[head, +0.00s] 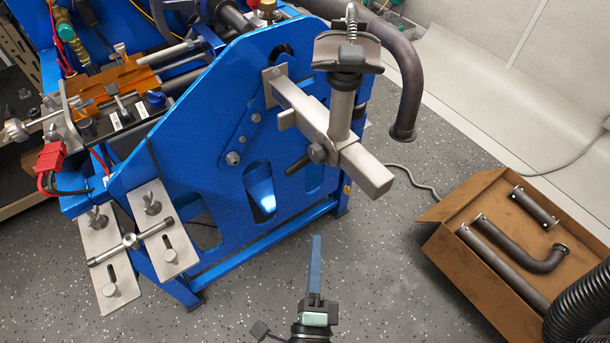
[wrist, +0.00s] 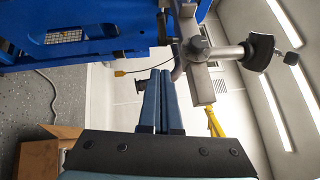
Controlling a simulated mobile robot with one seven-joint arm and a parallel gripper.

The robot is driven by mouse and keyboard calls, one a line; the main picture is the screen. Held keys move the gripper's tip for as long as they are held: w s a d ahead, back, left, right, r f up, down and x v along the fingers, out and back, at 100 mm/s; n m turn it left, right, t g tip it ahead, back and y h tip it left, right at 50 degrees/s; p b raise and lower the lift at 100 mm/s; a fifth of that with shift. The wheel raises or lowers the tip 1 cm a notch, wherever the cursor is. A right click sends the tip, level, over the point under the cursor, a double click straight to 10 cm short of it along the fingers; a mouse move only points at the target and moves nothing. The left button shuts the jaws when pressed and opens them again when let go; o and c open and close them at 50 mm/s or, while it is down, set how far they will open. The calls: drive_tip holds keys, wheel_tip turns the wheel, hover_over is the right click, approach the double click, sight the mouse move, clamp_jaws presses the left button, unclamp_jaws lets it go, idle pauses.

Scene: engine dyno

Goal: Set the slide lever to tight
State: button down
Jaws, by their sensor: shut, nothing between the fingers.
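A steel square bar (head: 335,148) juts from the blue stand's plate and carries an upright post (head: 341,105) topped by a dark saddle (head: 346,52). A short lever with a dark knob (head: 316,153) sticks out at the post's base, on the bar's near side; it looks like the slide lever, but no tight marking is readable. In the wrist view, the bar (wrist: 203,88) and saddle (wrist: 258,52) show beyond the fingers. My gripper (head: 316,240) is shut and empty, below the bar and apart from it; its blue fingers also fill the wrist view's middle (wrist: 164,75).
The blue stand (head: 200,130) fills the left and centre. A T-handle (head: 130,241) crosses two slotted plates at its lower left. A curved pipe (head: 405,90) hangs behind the saddle. A cardboard box (head: 440,255) of pipes sits at right.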

drive_tip(key=shift+r, duration=0.1)
approach(304, 159)
drive_tip(key=w+d+f, duration=0.1)
drive_tip(key=w+d, duration=0.1)
drive_tip(key=d, duration=0.1)
drive_tip(key=shift+w+a+r+p, duration=0.25)
drive_tip(key=shift+w+a, duration=0.3)
drive_tip(key=shift+w, duration=0.2)
drive_tip(key=shift+w+a+r+p, duration=0.1)
drive_tip(key=shift+w+a+p, duration=0.1)
drive_tip(key=shift+w+a, duration=0.5)
